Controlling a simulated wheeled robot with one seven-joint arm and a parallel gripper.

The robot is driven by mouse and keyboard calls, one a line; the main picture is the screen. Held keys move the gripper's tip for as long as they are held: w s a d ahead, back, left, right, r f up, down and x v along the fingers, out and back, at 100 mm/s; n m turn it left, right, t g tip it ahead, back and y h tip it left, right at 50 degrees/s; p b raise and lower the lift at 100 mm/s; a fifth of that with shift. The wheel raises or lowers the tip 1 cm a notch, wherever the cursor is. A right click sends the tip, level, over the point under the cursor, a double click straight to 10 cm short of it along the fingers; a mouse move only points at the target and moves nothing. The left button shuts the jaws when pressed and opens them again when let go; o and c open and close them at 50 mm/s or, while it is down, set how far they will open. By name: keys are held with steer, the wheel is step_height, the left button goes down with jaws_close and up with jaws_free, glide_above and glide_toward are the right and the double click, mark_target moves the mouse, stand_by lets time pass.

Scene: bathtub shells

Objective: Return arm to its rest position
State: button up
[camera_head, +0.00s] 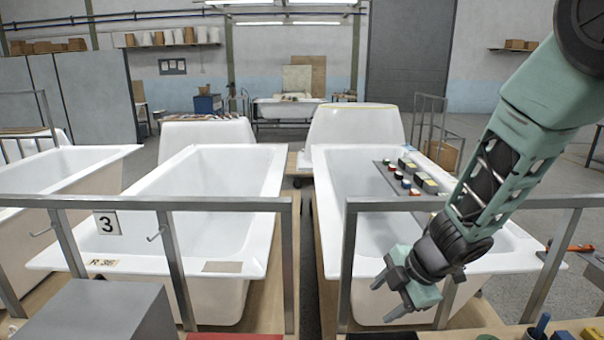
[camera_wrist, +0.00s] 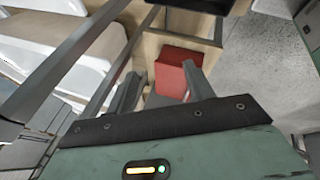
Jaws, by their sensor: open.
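My gripper (camera_head: 390,297) is open and empty at the lower right of the head view. It hangs at the end of my green arm, in front of the near end of the right bathtub (camera_head: 331,235) and close to the metal rail (camera_head: 352,270). In the wrist view, the two fingers of my gripper (camera_wrist: 160,85) stand apart. Beyond them lies a red block (camera_wrist: 176,72), apart from the fingers as far as I can tell.
Metal rails run across the front of the left bathtub (camera_head: 258,240) and the right one. A tray (camera_head: 385,172) with several small blocks lies across the right tub. A grey box (camera_head: 95,315) stands at lower left. Tools lie along the bottom right edge.

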steer(key=s+a+r+m+t+h, duration=0.2)
steer(key=s+r+m+h, duration=0.15)
steer(key=r+m, duration=0.35)
steer(key=s+r+m+g, duration=0.3)
steer(key=s+m+g, duration=0.2)
steer(key=s, duration=1.7)
steer(key=shift+s+a+m, duration=0.2)
steer(key=shift+a+m, duration=0.15)
steer(key=shift+m, duration=0.45)
steer(key=shift+h, duration=0.25)
